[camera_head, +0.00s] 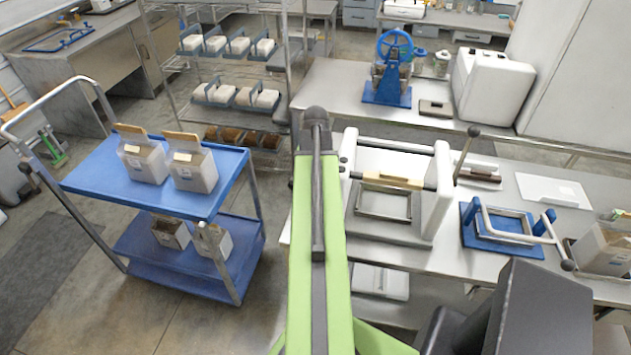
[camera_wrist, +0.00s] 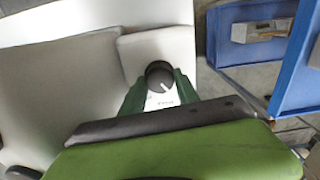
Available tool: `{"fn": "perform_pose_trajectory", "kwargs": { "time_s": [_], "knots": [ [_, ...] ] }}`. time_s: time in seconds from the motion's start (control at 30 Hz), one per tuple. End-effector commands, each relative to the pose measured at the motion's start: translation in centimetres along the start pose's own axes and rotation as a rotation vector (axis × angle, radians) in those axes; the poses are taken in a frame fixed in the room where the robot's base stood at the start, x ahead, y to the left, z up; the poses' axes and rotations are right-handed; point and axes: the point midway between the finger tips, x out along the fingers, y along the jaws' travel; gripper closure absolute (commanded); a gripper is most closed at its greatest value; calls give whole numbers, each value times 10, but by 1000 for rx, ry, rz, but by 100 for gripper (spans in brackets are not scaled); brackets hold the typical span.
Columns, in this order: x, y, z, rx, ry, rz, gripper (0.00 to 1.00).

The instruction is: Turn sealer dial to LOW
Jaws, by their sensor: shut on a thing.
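The sealer (camera_head: 437,195) is a white machine on the near table, with an open frame and a lever with a dark knob. In the wrist view its pale body (camera_wrist: 65,75) fills the left and top. The sealer dial (camera_wrist: 159,75) is a round dark knob with a white pointer line, on a white face with small markings I cannot read. The line points toward the lower right. My gripper (camera_wrist: 158,88) has green fingers on both sides of the dial and is shut on it. In the head view my arm hides the dial and my gripper.
A blue cart (camera_head: 95,180) with filled bags on two shelves stands to the left; its blue shelf also shows in the wrist view (camera_wrist: 297,70). A wire rack (camera_head: 170,110) stands behind. A blue fixture (camera_head: 470,232) and a white tray (camera_head: 530,188) lie right of the sealer.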

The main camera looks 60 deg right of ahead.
Motion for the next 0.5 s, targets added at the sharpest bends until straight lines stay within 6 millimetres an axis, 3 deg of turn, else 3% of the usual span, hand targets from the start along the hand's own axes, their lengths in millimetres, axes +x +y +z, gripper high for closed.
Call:
{"fn": "perform_pose_trajectory", "kwargs": {
  "time_s": [0.5],
  "knots": [
    [0, 0, 1, -404, -2, 1, 100]
  ]
}}
